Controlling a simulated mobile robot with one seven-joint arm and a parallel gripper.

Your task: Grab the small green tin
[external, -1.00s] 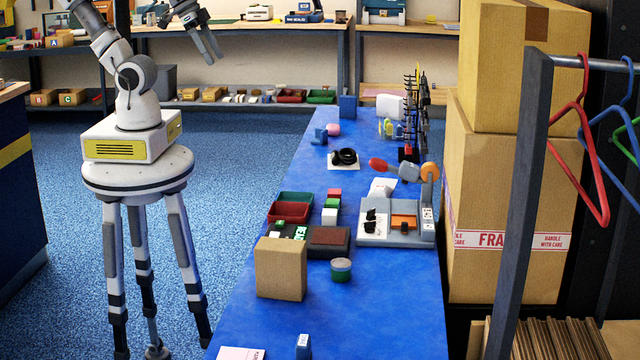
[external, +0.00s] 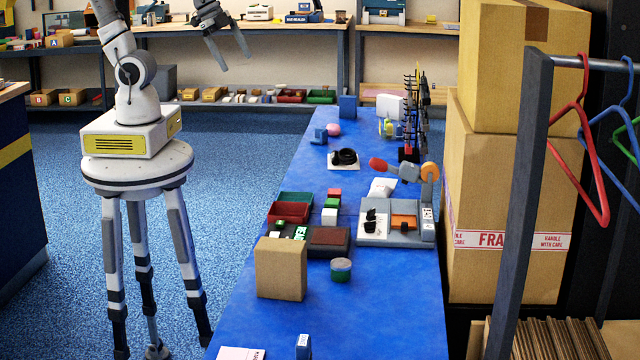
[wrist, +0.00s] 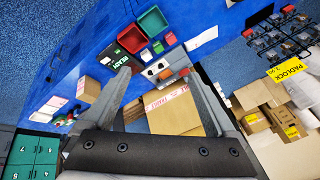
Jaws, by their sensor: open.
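The small green tin (external: 341,270) is a short round can with a green side and a pale top. It stands upright on the blue table (external: 380,320) in the external view, right of a cardboard box (external: 281,268). My gripper (external: 235,61) is open and empty, high up at the top of the external view, far from the tin. In the wrist view my gripper (wrist: 156,77) shows its two fingers spread wide. I cannot make out the tin in the wrist view; a finger may hide it.
Tall cartons (external: 510,200) and a hanger rack (external: 522,190) stand beyond the table.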

